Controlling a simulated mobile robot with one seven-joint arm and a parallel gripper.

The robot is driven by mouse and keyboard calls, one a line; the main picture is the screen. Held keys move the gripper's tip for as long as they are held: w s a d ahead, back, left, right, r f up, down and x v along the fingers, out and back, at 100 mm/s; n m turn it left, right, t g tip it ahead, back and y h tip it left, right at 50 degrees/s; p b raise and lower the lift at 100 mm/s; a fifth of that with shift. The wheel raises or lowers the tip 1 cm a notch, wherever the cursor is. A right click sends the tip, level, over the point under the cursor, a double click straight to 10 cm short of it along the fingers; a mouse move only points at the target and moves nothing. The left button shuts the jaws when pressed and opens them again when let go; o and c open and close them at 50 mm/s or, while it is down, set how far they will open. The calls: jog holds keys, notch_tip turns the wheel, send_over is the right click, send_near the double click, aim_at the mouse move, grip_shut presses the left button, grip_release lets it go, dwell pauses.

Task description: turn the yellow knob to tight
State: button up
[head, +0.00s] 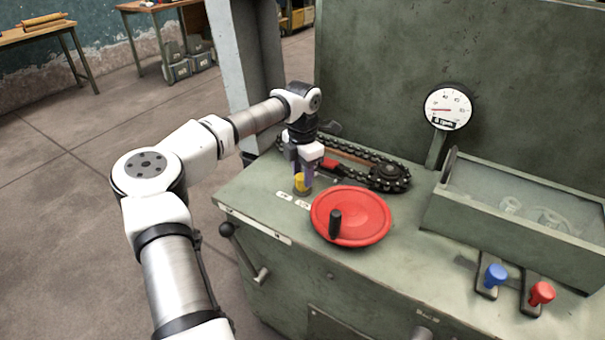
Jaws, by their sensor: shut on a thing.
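The yellow knob (301,183) stands on the green machine's top, near its left edge. My gripper (304,176) points down over the knob and is shut on it. The fingers hide part of the knob, and its pointer cannot be made out. Small white label plates (292,200) lie in front of the knob; their text is too small to read.
A red handwheel (350,214) with a black handle sits close to the right of the knob. A chain on a sprocket (389,177) lies behind it. A gauge (447,107), a blue lever (495,275) and a red lever (541,293) are further right.

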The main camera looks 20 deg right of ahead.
jog(key=n, duration=0.4)
jog(key=shift+n+b, duration=0.4)
jog(key=n, duration=0.3)
jog(key=shift+n+b, duration=0.3)
jog(key=shift+b, duration=0.05)
jog(key=n+b, duration=0.1)
jog(key=n, duration=0.3)
jog(key=shift+n, duration=1.7)
jog(key=o, duration=1)
jog(key=shift+r, duration=0.15)
notch_tip(320, 180, up, 14)
jog(key=shift+f+b, duration=0.2)
jog(key=shift+b, duration=0.55)
